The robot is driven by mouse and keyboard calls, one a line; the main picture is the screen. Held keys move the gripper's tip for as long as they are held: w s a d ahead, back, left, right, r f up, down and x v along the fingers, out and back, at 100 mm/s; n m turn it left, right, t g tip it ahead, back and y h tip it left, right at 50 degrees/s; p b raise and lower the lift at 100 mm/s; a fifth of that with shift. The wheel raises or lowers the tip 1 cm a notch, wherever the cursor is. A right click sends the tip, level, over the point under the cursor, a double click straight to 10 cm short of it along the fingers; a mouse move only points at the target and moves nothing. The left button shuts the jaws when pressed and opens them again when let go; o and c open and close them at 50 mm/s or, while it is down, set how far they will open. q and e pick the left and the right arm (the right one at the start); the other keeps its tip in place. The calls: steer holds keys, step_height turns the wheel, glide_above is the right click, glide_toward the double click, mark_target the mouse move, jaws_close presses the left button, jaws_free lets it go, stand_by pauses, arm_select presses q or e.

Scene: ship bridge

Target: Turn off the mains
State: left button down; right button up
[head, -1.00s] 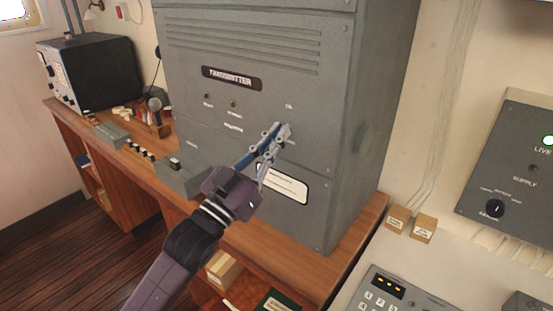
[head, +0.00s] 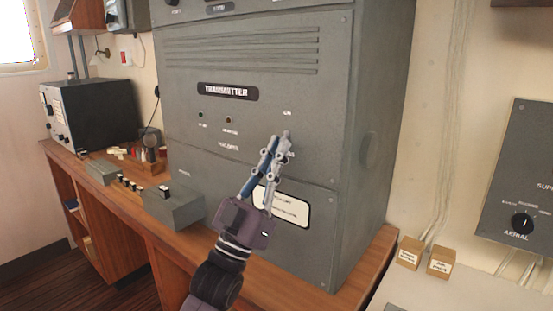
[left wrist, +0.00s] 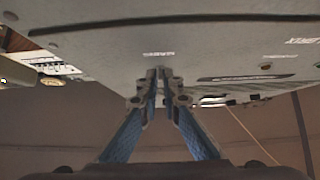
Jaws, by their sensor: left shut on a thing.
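The grey transmitter cabinet (head: 335,160) stands on the wooden desk with its nameplate (head: 228,92) at the middle of the front. A small switch lever (head: 287,134) sits on the front panel under a small label. My left gripper (head: 279,146) reaches up from below and is shut on this lever. The fingers hide most of the lever, so its exact position is unclear. In the left wrist view the fingertips (left wrist: 158,78) meet close against the panel. My right gripper is not in view.
Two small indicator lamps (head: 214,117) sit on the panel left of the switch. A grey box with a knob (head: 163,193) stands on the desk at left. Two small wooden blocks (head: 425,256) and a wall panel with a knob (head: 522,223) are at right.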

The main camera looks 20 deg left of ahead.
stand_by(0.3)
arm_select(q)
steer(key=c, duration=2.1)
jaws_free()
steer(key=v, duration=1.2)
steer(key=shift+s, duration=0.1)
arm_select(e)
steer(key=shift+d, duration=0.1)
